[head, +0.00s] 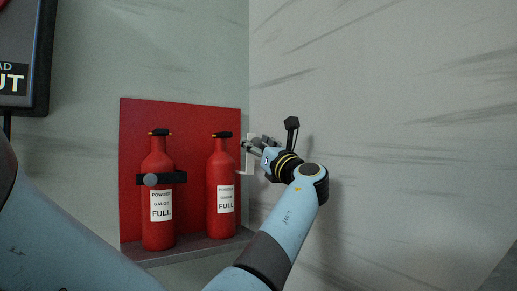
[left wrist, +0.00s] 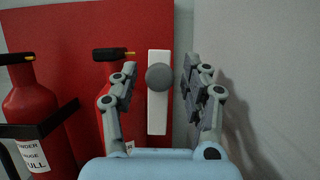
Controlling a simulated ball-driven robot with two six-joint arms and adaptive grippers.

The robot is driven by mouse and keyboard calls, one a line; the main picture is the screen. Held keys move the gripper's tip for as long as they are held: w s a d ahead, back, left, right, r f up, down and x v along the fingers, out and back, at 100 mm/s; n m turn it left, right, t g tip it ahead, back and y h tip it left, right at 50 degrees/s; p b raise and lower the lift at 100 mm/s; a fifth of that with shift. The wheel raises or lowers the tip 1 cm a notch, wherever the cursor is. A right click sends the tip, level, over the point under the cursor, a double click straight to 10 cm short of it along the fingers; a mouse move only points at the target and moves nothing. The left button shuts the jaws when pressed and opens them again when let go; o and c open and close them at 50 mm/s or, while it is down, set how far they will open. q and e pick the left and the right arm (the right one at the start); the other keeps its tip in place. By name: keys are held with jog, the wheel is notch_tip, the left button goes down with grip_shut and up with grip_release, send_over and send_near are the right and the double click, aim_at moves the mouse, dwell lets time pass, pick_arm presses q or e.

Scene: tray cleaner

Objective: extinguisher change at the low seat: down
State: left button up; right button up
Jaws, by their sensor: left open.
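Two red extinguishers stand on a grey ledge against a red board. The left extinguisher (head: 158,220) has a black strap with a round grey knob (head: 150,180) across it, and its label reads FULL. The right extinguisher (head: 220,170) also reads FULL; no black strap shows across it. My left gripper (head: 252,144) is beside its upper right side. In the left wrist view my left gripper (left wrist: 159,68) is open, with a white upright bar (left wrist: 158,118) and its round grey knob (left wrist: 158,77) seen between the fingers, neither visibly gripped. My right gripper is out of view.
The red board (head: 185,115) backs the grey ledge (head: 190,248). A dark-framed sign (head: 20,70) hangs at upper left.

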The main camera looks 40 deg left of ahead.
pick_arm(q)
grip_shut()
dwell(0.3)
jog(key=shift+a, duration=0.15)
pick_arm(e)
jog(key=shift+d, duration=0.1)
